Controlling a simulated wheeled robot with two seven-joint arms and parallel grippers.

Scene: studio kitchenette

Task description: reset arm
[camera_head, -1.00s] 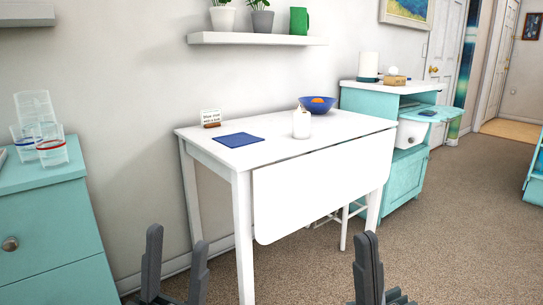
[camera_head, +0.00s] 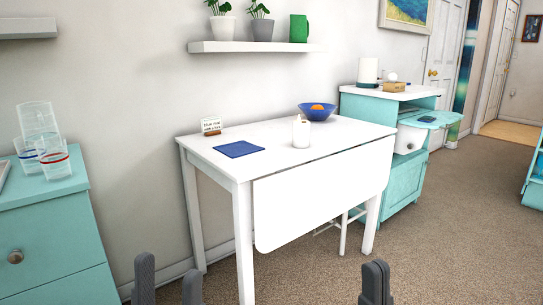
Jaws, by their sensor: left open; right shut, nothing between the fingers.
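My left gripper (camera_head: 168,284) is at the bottom edge, left of centre. Its two dark grey fingers stand apart with nothing between them. My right gripper (camera_head: 375,283) is at the bottom edge, right of centre. Its fingers are together with nothing held. Both point up in the picture, in front of the white drop-leaf table (camera_head: 266,131); neither appears to touch anything. The rest of both arms is out of view.
The table holds a blue napkin (camera_head: 239,149), a white candle (camera_head: 301,132), a small sign (camera_head: 211,126) and a blue bowl (camera_head: 318,112). A teal cabinet (camera_head: 55,245) with clear cups (camera_head: 40,140) stands left. Carpet (camera_head: 460,240) at right is clear.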

